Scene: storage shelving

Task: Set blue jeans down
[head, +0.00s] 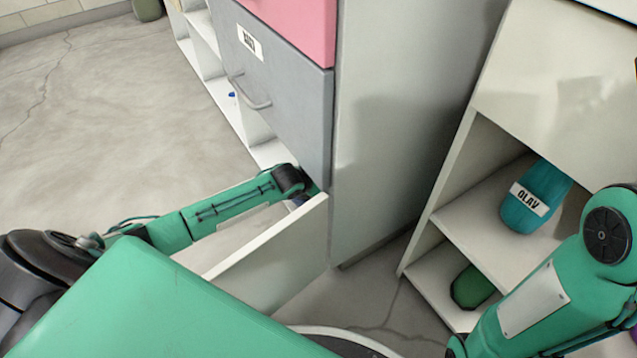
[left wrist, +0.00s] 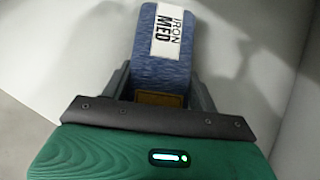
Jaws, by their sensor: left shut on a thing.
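The blue jeans (left wrist: 160,72) show in the left wrist view as a folded blue denim bundle. It has a white label reading "IRON MED" and a brown patch at its near end. My left gripper (left wrist: 162,88) is shut on the jeans, with one dark finger on each side. Pale smooth surfaces lie around and behind the bundle. In the head view my left arm reaches behind a white panel (head: 275,262) at the foot of the grey drawer unit, and the gripper and jeans are mostly hidden there. My right gripper is out of view.
The grey drawer front (head: 275,95) with a handle stands above my left arm, under a pink drawer (head: 297,25). At the right, a white shelf unit (head: 462,222) holds a teal bundle labelled "OLAV" (head: 534,196) and a green item (head: 471,287). Open floor (head: 95,120) lies left.

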